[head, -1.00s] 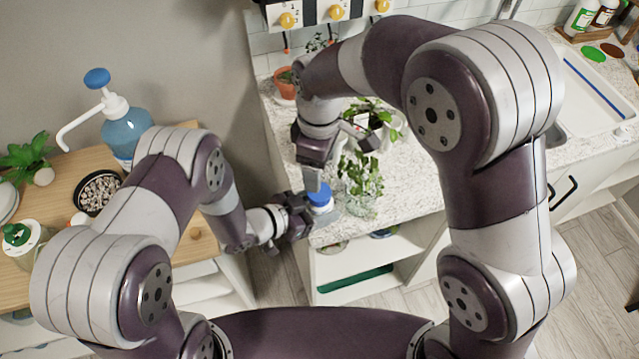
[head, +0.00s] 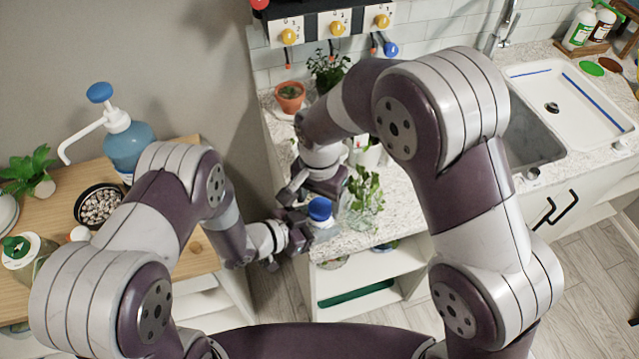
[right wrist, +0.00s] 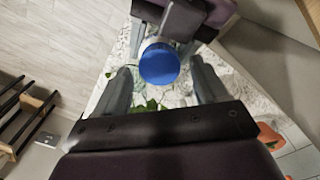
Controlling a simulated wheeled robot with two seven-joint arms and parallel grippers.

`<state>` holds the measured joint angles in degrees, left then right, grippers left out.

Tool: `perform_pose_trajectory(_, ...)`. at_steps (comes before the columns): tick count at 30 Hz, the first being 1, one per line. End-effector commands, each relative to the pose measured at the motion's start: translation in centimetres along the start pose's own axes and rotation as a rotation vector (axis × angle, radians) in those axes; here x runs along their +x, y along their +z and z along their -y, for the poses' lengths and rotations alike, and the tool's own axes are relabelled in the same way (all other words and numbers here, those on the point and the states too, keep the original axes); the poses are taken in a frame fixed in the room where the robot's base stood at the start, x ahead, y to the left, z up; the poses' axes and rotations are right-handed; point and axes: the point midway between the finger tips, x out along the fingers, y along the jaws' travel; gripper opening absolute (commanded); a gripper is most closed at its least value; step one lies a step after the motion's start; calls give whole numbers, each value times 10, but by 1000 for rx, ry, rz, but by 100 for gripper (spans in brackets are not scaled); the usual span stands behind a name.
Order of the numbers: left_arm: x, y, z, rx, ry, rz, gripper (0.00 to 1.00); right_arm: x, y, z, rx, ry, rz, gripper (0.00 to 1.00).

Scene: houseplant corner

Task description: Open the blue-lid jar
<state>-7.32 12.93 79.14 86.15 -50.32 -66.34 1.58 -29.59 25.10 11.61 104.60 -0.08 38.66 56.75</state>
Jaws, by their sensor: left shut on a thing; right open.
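The blue-lid jar (head: 320,209) stands at the front left corner of the speckled counter; its body is mostly hidden. My left gripper (head: 303,226) is shut on the jar from the left, below the lid. My right gripper (head: 312,197) is open just above and behind the lid. In the right wrist view the blue lid (right wrist: 159,63) shows between the spread fingers of my right gripper (right wrist: 162,82), apart from both. My left gripper (right wrist: 187,22) shows at the top of that view, against the jar.
A glass vessel with leafy cuttings (head: 366,205) stands close to the jar's right. A white pot (head: 366,152) and a terracotta pot (head: 290,96) are farther back. A sink (head: 535,135) is at the right. A wooden table (head: 60,205) with a blue pump bottle (head: 127,145) is at the left.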

Motion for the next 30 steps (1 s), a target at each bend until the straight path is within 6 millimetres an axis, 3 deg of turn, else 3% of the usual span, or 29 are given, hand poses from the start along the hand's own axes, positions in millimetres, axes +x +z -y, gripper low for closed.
perform_pose_trajectory(4, 0, 0, 0, 0, 0, -1, 0, 13, 0, -1, -1, 2, 1, 72)
perform_pose_trajectory(11, 0, 0, 0, 0, 0, -1, 0, 14, 0, 0, -1, 1, 0, 72)
perform_pose_trajectory(12, 0, 0, 0, 0, 0, -1, 0, 14, 0, 0, -1, 1, 0, 65)
perform_pose_trajectory(17, 0, 0, 0, 0, 0, -1, 0, 14, 0, 0, -1, 0, 0, 14)
perform_pose_trajectory(22, 0, 0, 0, 1, 0, -1, 0, 14, 0, 0, -19, 0, 0, 14)
perform_pose_trajectory(27, 0, 0, 0, 1, 0, -1, 0, 13, 0, 0, -264, -1, 0, 14)
perform_pose_trajectory(30, 0, 0, 0, 1, 0, -1, 0, 14, 0, -1, -304, 0, 0, 14)
